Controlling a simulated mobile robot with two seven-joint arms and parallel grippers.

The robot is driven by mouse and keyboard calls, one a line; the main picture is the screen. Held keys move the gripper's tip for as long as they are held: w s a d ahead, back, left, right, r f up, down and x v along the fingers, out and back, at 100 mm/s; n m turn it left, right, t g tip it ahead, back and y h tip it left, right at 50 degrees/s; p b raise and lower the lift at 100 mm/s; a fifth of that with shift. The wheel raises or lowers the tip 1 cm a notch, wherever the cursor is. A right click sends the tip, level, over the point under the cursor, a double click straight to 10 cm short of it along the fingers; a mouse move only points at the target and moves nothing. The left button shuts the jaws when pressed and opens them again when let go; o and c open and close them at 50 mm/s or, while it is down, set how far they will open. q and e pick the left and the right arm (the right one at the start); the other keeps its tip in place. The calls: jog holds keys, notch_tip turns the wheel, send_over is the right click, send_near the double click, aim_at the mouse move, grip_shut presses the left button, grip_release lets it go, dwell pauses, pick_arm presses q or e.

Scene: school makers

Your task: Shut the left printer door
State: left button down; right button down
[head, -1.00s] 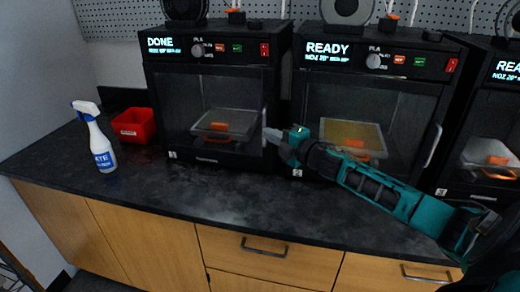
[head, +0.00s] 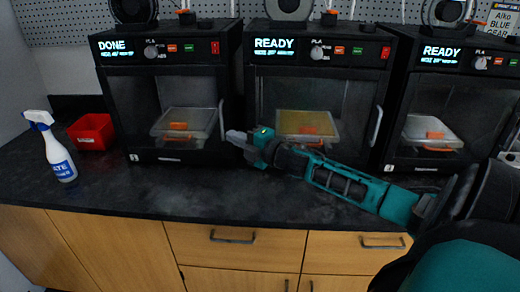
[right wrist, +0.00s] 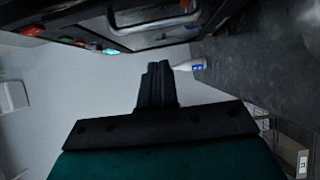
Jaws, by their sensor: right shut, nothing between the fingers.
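The left printer (head: 170,95) is black, shows "DONE" and stands at the left of the printer row. Its dark clear door (head: 150,100) looks flush with the front; a small gap cannot be ruled out. The door's pale upright handle (head: 221,118) is on its right side. My right gripper (head: 230,136) is shut and empty, just right of and below the handle; contact cannot be told. In the right wrist view its dark fingers (right wrist: 157,85) are together, with a printer door handle (right wrist: 165,36) beyond them. My left gripper is out of view.
A middle printer (head: 315,95) marked "READY" and a right printer (head: 440,100) stand beside it. A red bin (head: 92,132) and a white spray bottle (head: 55,150) are at the left. The dark counter (head: 150,195) is clear in front of the printers.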

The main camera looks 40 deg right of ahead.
jog(key=s+d, duration=0.1)
jog(key=s, duration=0.6)
jog(key=shift+s, duration=0.25)
jog(key=shift+f, duration=0.15)
jog(key=s+a+f+m+g+h, duration=0.1)
jog(key=s+a+f+m+g, duration=0.1)
jog(key=s+a+f+m, duration=0.45)
jog(key=s+a+f+m+g+h, duration=0.15)
jog(key=a+f+m, duration=0.3)
jog(key=f, duration=0.55)
jog(key=s+a+f+m+g, duration=0.1)
jog(key=s+a+f+m, duration=0.1)
jog(key=a, duration=0.3)
jog(key=s+a+f+m+g+y, duration=0.1)
jog(key=s+a+f+m, duration=0.1)
jog(key=a, duration=0.3)
jog(key=s+a+f+m+g, duration=0.1)
jog(key=s+a+f+m, duration=0.1)
jog(key=s+a, duration=0.2)
jog(key=shift+s+a+f+y, duration=0.25)
jog(key=shift+a+f+y, duration=0.1)
jog(key=shift+a, duration=0.35)
jog(key=shift+g, duration=0.25)
